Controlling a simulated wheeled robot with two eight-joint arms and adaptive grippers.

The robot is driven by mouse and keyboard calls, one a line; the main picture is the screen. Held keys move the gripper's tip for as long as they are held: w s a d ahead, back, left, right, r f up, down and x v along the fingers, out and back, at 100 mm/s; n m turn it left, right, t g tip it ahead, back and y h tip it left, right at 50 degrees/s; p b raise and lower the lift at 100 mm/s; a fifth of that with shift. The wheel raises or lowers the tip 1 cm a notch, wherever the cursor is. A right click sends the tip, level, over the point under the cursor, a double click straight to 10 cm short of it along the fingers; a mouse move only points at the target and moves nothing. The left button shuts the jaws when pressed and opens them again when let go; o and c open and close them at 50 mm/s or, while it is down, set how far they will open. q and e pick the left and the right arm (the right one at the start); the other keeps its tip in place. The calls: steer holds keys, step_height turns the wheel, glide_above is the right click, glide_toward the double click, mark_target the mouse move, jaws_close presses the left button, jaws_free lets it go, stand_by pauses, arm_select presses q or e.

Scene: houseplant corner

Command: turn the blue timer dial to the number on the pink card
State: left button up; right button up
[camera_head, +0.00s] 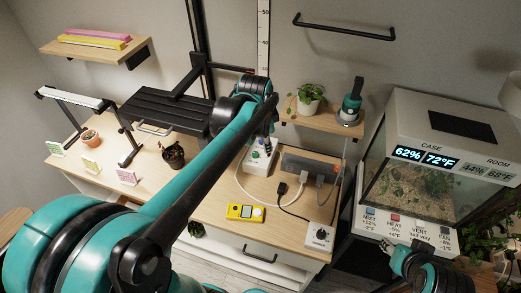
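A pink card (127,177) stands at the front left of the wooden bench; its print is too small to read. A white control box (260,155) with small coloured parts stands mid-bench, partly hidden by my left arm. A white box with a black round dial (320,237) lies at the bench's front right corner. I cannot make out which dial is the blue timer dial. My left arm crosses the middle, its dark far end above the control box; its fingers cannot be made out.
A yellow meter (245,212), a grey power box (310,164) and loose cables lie on the bench. Green (55,149) and yellow (90,167) cards and small pots stand left. A glass terrarium (410,190) is at right. A black shelf (166,110) rises behind.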

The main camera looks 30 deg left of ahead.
arm_select(q)
steer(key=shift+s+d+n+t, duration=0.1)
steer(key=shift+s+d+n, duration=0.2)
steer(key=shift+s, duration=0.3)
steer(key=shift+s+d+n+t, duration=0.15)
steer(key=shift+s+n, duration=0.2)
steer(key=shift+s, duration=0.25)
steer(key=shift+s+d+n+t, duration=0.1)
steer(key=shift+s+d+n, duration=0.2)
steer(key=shift+s, duration=0.3)
steer(key=s+d+f+n+t+b, duration=0.1)
steer(key=s+d+f+n, duration=0.1)
steer(key=s, duration=0.4)
steer(key=s+d+f+n+t, duration=0.1)
steer(key=s+d+f+n, duration=0.2)
steer(key=s+n, duration=0.2)
steer(key=shift+s+d+t+b, duration=0.35)
steer(key=shift+s, duration=0.2)
